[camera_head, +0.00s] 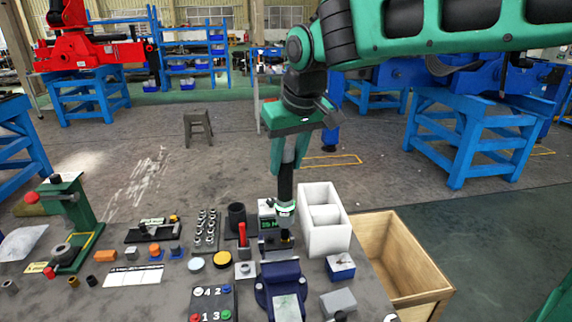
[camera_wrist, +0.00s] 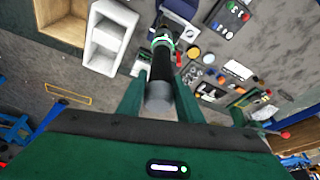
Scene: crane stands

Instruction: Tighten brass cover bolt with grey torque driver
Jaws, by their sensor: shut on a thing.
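My gripper (camera_head: 288,158) points down over the workbench and is shut on the grey torque driver. The driver (camera_head: 285,184) hangs upright, with a grey upper end, a black grip and a white-and-green ring near its lower end. In the wrist view the driver (camera_wrist: 160,70) runs between the two green fingers of my gripper (camera_wrist: 159,88). Its lower tip is over a dark fixture (camera_head: 272,254) behind the blue vise. The brass cover bolt cannot be made out; the driver's tip covers that spot, and I cannot tell whether they touch.
A white divided bin (camera_head: 325,243) stands close right of the driver, with a wooden crate (camera_head: 368,226) beyond it. A blue vise (camera_head: 268,281) is in front. A red-handled tool (camera_head: 242,236), a black cup (camera_head: 237,213) and a rack of sockets (camera_head: 205,229) stand to the left.

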